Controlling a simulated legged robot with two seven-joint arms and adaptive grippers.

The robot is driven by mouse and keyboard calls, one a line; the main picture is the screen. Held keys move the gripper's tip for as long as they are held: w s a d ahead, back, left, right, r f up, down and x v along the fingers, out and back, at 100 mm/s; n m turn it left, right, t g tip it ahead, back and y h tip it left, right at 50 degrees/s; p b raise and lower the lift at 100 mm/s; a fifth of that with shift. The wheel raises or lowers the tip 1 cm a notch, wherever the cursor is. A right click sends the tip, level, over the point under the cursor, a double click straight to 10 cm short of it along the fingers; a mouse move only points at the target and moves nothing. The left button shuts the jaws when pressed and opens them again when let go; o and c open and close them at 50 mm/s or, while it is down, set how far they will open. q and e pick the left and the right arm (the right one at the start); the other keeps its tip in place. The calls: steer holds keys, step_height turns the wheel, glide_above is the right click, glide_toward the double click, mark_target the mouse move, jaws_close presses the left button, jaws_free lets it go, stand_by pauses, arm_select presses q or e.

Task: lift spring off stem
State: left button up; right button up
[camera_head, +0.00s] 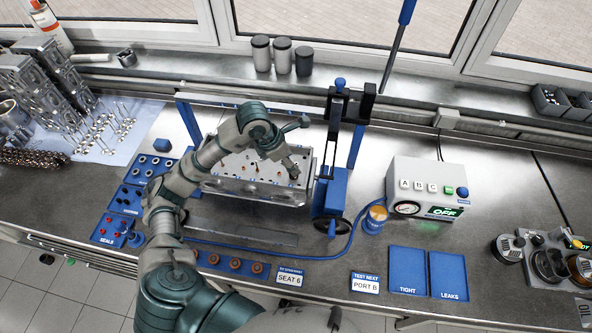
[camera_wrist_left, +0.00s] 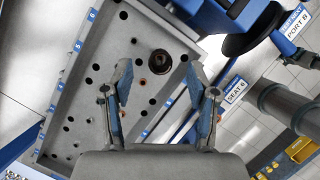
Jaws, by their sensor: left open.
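The grey engine head (camera_head: 255,188) lies in a blue-posted stand, its top face full of holes. My left gripper (camera_head: 293,168) is above its right part. In the left wrist view the gripper (camera_wrist_left: 164,110) has its two blue-padded fingers spread wide, with nothing between them. Beyond the fingertips is a dark round pocket (camera_wrist_left: 160,61) with a brownish ring-shaped part inside; it may be the spring on its stem, but it is too dark to tell. My right gripper does not show.
The blue press (camera_head: 331,200) stands right of the head. A leak tester (camera_head: 427,190) and blue trays (camera_head: 408,271) are further right. Seal bins (camera_head: 112,230) and loose valves (camera_head: 105,128) are left. Bare bench lies between the tester and the gauge cluster (camera_head: 548,262).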

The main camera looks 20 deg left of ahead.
arm_select(q)
steer(key=f, duration=0.2)
steer(key=f+p, duration=0.1)
steer(key=f, duration=0.1)
steer(key=shift+w+a+f, duration=0.15)
steer(key=shift+a+f, duration=0.05)
steer(key=shift+f, duration=0.15)
steer(key=shift+w+d+f, duration=0.1)
steer(key=shift+d+f, duration=0.05)
steer(key=shift+f, duration=0.05)
steer(key=shift+d, duration=0.55)
steer(key=shift+c, duration=1.3)
steer(key=c, duration=0.8)
steer(key=shift+a, duration=0.2)
jaws_close()
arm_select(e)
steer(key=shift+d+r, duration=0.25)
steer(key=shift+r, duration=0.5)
